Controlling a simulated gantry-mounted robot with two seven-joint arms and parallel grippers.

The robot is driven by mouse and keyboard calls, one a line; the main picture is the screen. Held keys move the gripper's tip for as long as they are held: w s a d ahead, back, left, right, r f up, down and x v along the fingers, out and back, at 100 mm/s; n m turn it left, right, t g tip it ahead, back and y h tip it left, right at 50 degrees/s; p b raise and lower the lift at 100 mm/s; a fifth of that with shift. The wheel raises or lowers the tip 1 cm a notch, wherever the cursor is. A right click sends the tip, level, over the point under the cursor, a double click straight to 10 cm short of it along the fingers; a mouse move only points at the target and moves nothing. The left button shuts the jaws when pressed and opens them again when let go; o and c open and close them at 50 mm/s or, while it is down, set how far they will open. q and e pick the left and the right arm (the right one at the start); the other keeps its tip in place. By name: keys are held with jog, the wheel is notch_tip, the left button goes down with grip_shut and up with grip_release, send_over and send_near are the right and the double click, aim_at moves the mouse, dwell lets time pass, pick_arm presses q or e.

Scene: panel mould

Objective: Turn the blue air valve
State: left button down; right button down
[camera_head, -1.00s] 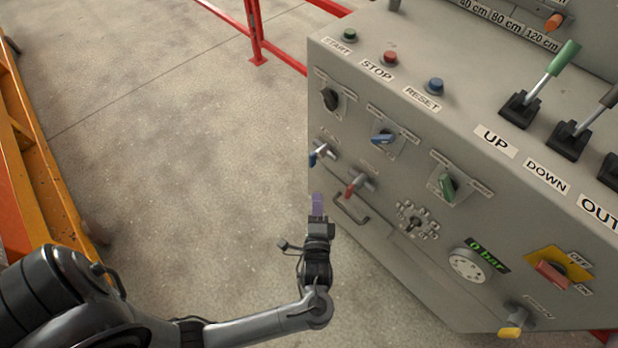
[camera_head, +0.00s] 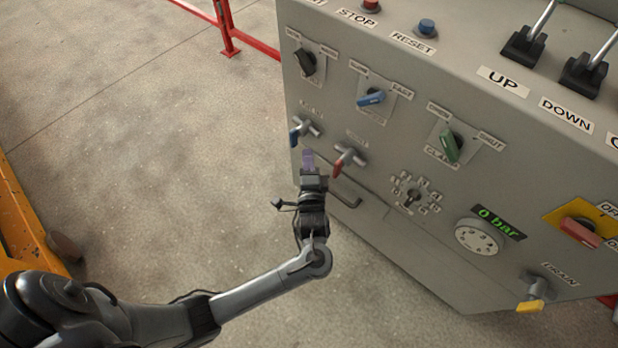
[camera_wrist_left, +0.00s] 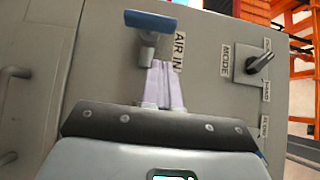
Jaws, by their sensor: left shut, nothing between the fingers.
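The blue air valve (camera_head: 297,133) is a small T-shaped handle on a grey stem at the left edge of the grey control panel's front face. In the left wrist view the valve (camera_wrist_left: 150,21) shows at the top, beside an "AIR IN" label (camera_wrist_left: 179,50). My left gripper (camera_head: 308,158) is just below the valve in the head view. Its pale purple fingers (camera_wrist_left: 162,84) are shut with nothing between them, and their tips point at the valve's stem. I cannot tell whether they touch it. My right gripper is not in view.
A red valve (camera_head: 343,162) sits right of my left gripper, above a grey bar handle (camera_head: 347,195). A black mode knob (camera_head: 305,61) and a blue selector (camera_head: 371,98) are above. A red rail (camera_head: 228,30) stands behind. Open concrete floor lies left of the panel.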

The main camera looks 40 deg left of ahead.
aim_at(296, 135)
pick_arm(q)
jog(key=shift+w+a+b, duration=0.25)
jog(key=shift+a+b, duration=0.2)
jog(key=shift+a, duration=0.4)
jog(key=shift+w+a+b, duration=0.2)
jog(key=shift+a+b, duration=0.25)
jog(key=shift+a, duration=0.35)
jog(key=shift+w+a+b, duration=0.25)
jog(key=shift+a+b, duration=0.2)
jog(key=shift+a, duration=0.4)
